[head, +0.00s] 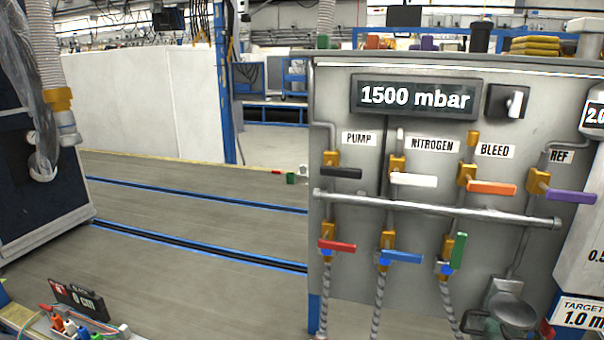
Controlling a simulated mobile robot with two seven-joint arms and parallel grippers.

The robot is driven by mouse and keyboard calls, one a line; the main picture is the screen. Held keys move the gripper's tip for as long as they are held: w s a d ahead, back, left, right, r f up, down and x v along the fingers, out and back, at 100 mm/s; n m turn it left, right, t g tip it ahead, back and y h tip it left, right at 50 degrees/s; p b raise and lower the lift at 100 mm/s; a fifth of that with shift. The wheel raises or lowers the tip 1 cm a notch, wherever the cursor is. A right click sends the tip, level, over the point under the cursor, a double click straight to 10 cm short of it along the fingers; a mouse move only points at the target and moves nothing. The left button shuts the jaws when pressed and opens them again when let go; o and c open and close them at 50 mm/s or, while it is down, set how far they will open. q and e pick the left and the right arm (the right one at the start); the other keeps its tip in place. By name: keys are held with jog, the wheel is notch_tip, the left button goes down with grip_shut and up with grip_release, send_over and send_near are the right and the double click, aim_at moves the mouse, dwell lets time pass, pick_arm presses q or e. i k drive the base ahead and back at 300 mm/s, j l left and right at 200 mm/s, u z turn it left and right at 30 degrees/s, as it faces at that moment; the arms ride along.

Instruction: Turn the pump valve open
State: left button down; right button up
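The pump valve (342,172) is on the grey panel, under the PUMP label (359,138). It has a brass body and a black lever that points right, roughly level, across the vertical pipe. Neither of my grippers shows in the head view, and nothing is touching the black lever.
White nitrogen (414,180), orange bleed (492,188) and purple REF (571,196) levers are in the same row. Red (338,246), blue (402,257) and green (458,251) levers sit below a horizontal pipe (440,208). The display (416,97) reads 1500 mbar. Open floor lies left.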

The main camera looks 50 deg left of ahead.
aim_at(327, 170)
jog(key=u, duration=1.25)
